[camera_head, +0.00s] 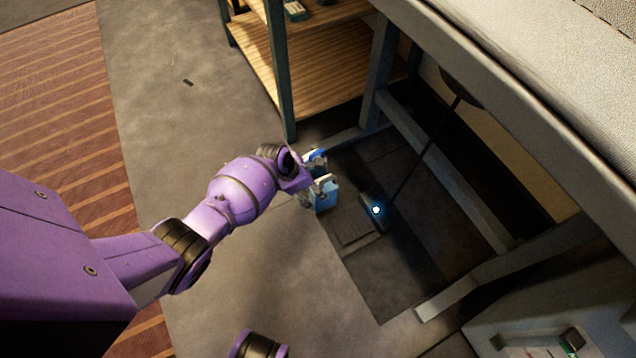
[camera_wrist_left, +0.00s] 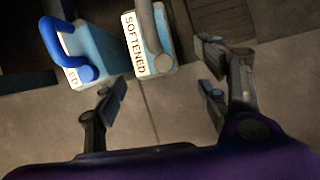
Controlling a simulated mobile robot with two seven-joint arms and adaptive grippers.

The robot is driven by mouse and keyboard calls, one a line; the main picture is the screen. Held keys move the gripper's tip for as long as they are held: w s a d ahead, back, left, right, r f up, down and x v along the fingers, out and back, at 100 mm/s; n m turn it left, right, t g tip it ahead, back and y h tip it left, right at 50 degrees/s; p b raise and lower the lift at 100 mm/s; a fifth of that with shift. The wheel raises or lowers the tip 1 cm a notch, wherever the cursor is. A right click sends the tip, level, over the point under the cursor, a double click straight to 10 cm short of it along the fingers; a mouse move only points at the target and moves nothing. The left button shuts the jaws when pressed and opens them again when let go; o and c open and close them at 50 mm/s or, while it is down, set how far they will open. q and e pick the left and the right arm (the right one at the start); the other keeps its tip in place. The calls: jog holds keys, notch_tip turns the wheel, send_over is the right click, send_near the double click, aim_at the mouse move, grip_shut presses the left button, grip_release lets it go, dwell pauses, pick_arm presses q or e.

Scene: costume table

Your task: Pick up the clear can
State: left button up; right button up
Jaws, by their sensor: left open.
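Two light-blue cans with handles stand on the floor, side by side. One has a pale grey handle and a white label reading "SOFTENED"; this grey-handled can (camera_head: 327,197) also shows in the left wrist view (camera_wrist_left: 152,50). The other, the blue-handled can (camera_head: 317,157), shows at the left of the wrist view (camera_wrist_left: 95,45), its label partly hidden. I cannot tell which is the clear can. My left gripper (camera_head: 307,190) is open and empty, close to the cans; in the wrist view its fingers (camera_wrist_left: 162,98) point toward the grey-handled can. My right gripper is not in view.
A wooden shelf (camera_head: 310,62) with dark posts stands behind the cans. Open floor (camera_head: 180,110) lies left.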

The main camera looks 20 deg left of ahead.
aim_at(324, 188)
pick_arm(q)
jog(key=shift+w+d+f, duration=0.1)
jog(key=shift+w+d, duration=0.1)
jog(key=shift+w, duration=0.55)
jog(key=shift+w+d+f+n+b, duration=0.2)
jog(key=shift+f+n+b, duration=0.1)
jog(key=shift+b, duration=0.2)
jog(key=shift+w+d+f+b, duration=0.1)
jog(key=shift+w+f+b, duration=0.05)
jog(key=shift+f+b, duration=0.25)
jog(key=shift+w+d+f+b, duration=0.2)
jog(key=shift+w+f+b, duration=0.15)
jog(key=shift+f, duration=0.1)
jog(key=b+x, duration=0.2)
jog(key=x, duration=0.1)
jog(key=b+x, duration=0.1)
jog(key=shift+w+d+f+b, duration=0.1)
jog(key=shift+w+d+b, duration=0.05)
jog(key=shift+d+b, duration=0.15)
jog(key=shift+w, duration=0.1)
jog(key=c, duration=0.5)
grip_shut()
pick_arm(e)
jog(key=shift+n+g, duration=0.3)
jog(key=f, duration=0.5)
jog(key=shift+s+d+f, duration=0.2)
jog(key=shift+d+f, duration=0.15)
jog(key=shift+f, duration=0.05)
